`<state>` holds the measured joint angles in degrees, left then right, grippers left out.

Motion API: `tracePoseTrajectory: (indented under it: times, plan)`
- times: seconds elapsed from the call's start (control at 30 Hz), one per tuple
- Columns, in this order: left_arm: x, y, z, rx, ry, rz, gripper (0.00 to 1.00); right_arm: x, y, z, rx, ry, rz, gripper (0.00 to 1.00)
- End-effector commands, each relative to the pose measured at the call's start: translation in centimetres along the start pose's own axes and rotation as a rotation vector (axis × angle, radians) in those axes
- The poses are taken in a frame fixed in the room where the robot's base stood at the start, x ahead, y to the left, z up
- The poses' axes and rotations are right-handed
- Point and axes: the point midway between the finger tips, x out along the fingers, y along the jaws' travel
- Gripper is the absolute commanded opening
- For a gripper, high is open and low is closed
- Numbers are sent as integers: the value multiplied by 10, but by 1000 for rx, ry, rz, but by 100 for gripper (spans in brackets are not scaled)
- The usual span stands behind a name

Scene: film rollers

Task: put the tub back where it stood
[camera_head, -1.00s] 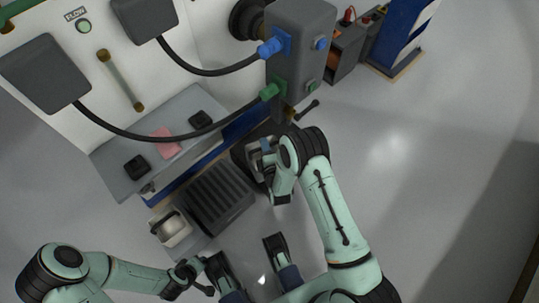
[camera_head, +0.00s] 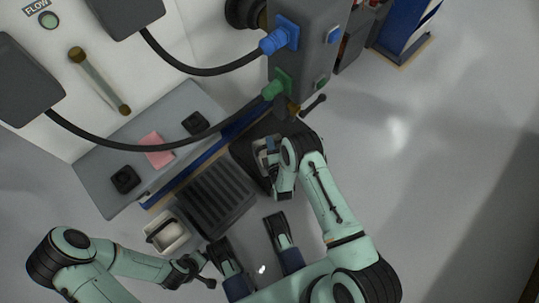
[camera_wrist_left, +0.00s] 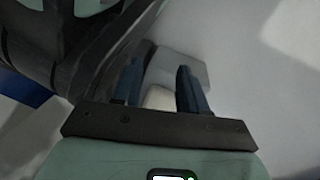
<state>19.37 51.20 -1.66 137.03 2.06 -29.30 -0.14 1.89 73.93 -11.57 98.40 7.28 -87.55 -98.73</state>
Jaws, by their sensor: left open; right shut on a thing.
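A cream tub (camera_head: 168,232) with a dark handle across its top stands to the left of a dark ribbed grate (camera_head: 207,197) in the head view. My right gripper (camera_head: 264,154) is shut beyond the grate, over a dark area by the grey machine. What it holds is mostly hidden by my own wrist, so I cannot name it.
A grey bench (camera_head: 98,187) carries black blocks (camera_head: 125,179) and a pink cloth (camera_head: 157,150). A grey machine housing (camera_head: 301,50) with blue and green hose fittings stands above my right gripper. Hoses hang over the bench. The floor to the right is clear.

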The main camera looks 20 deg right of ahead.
Motion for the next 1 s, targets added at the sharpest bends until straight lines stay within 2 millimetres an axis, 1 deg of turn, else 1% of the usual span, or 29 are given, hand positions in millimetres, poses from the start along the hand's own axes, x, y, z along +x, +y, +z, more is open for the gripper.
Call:
tracePoseTrajectory:
  times: [0.03, 0.1, 0.2, 0.33, 0.5, 0.57, 0.7, 1.0]
  plan:
    - [9, -7, 8, -8, -27, -13, 43, 4, -16, 0, 1, -1, 0, 0]
    - [14, -14, 17, -17, -60, -27, 43, 6, -28, -1, 0, -1, 1, 0]
    - [18, -20, 25, -26, -89, -39, 43, 8, -39, -1, -1, -1, 2, 0]
    - [21, -25, 31, -33, -110, -48, 43, 10, -47, -2, 0, 0, 2, 0]
    - [29, -38, 48, -51, -170, -74, 43, 15, -73, -3, 1, -1, 1, 0]
    - [31, -41, 53, -56, -186, -81, 43, 16, -80, -3, 1, -1, 3, 0]
    - [31, -45, 58, -61, -202, -88, 43, 17, -84, -3, 0, -1, 4, 0]
    - [30, -44, 57, -60, -199, -87, 43, 17, -86, -4, 0, 0, 3, 0]
